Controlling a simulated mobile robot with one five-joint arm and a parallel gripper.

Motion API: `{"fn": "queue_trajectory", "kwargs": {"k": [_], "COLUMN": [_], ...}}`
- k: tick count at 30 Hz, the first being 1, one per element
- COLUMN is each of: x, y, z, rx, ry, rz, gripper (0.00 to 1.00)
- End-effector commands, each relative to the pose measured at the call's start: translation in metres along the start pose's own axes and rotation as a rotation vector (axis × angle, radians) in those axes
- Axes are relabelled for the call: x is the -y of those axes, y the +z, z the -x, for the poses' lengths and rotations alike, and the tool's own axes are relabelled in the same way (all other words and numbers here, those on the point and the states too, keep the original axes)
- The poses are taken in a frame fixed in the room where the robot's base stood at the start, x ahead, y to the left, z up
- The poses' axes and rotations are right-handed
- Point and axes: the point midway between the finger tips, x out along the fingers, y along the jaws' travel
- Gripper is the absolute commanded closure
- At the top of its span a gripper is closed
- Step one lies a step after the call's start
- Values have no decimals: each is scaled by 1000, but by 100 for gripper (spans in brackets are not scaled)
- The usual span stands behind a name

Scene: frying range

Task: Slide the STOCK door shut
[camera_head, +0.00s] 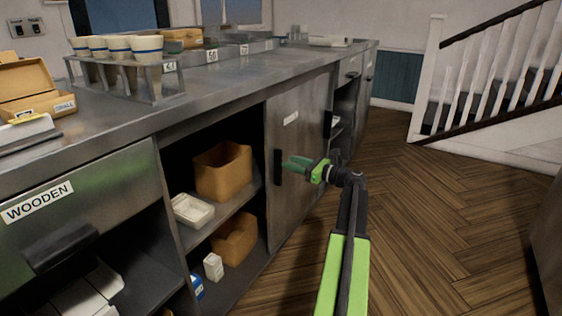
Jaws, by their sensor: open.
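A grey metal sliding door (297,150) stands in the front of the long counter. A small white label (290,118) is on it, too small to read. A black vertical handle (278,167) is at the door's left edge. An open compartment lies left of the door. My gripper (288,164), green with a dark wrist, is open and empty in front of the door. Its fingertips point left and are close to the handle; I cannot tell whether they touch. The gripper hides part of the door.
The open compartment holds brown boxes (222,170), a white tray (192,210) and small cartons (213,267). A WOODEN drawer (100,215) is at left. Another opening and a dark handle (327,124) are to the right. Wooden floor (430,220) is clear to the right, up to the stairs (490,90).

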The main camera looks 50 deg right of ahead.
Motion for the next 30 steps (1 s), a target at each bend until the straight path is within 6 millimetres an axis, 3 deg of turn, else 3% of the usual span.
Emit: {"fn": "queue_trajectory", "kwargs": {"k": [3, 7, 18, 27, 30], "x": [0, 0, -1, -1, -1], "y": [0, 0, 0, 0, 0], "z": [-25, -41, -48, -48, -48], "rx": [0, 0, 0, 0, 0], "ry": [3, 1, 1, 2, 2], "rz": [0, 0, 0, 0, 0], "gripper": [58, 58, 60, 99, 100]}}
